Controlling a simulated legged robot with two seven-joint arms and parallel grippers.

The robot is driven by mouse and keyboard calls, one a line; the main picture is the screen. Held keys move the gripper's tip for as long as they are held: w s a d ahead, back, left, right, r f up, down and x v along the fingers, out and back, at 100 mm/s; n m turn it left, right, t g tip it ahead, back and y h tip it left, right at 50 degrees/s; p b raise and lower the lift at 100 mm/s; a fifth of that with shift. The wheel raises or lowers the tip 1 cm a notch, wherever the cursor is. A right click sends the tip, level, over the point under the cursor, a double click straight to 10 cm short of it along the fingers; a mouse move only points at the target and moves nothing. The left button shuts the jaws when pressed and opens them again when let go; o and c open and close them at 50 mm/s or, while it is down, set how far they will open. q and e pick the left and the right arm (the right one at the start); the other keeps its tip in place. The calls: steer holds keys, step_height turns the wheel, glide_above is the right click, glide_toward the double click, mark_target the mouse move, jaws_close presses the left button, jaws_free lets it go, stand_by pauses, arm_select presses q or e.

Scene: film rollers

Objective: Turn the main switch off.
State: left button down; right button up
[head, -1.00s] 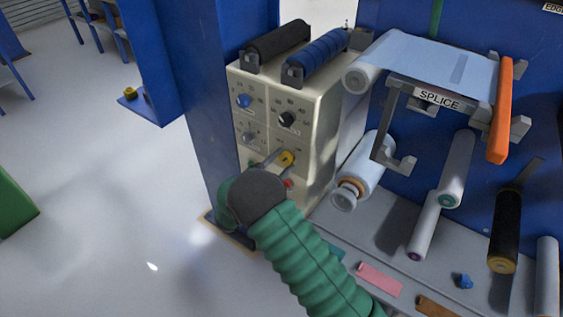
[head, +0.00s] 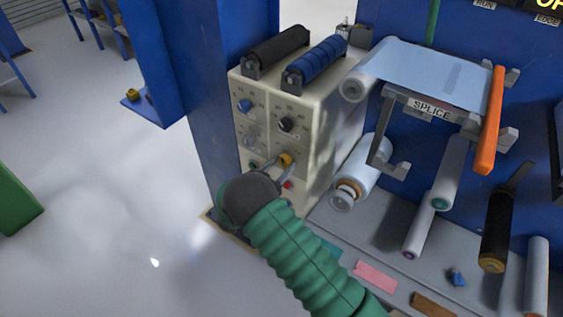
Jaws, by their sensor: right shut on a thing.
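The cream control box (head: 318,125) stands against the blue post, with knobs and buttons on its front face. The main switch, which I take to be the yellow knob (head: 286,159), sits low on that face. My right gripper (head: 279,163) is at the yellow knob, its fingers shut on it. My green-sleeved right arm comes up from the bottom and its dark wrist hides part of the lower face. The knob's exact angle is too small to tell. My left gripper is not in view.
A blue knob (head: 244,106), a black knob (head: 286,124) and a red button (head: 288,184) are close by on the box. Two rollers lie on its top. The splice bar (head: 431,109), an orange bar (head: 490,120) and several rollers stand to the right. Open floor lies left.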

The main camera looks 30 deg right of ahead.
steer(key=n+p, duration=0.1)
steer(key=n, duration=0.3)
steer(key=shift+n+p, duration=0.3)
steer(key=shift+n, duration=0.1)
stand_by(0.4)
steer(key=o, duration=1.4)
steer(key=shift+w+f, duration=0.1)
steer(key=shift+c, duration=0.2)
steer(key=b+v, duration=0.1)
steer(key=v, duration=1.6)
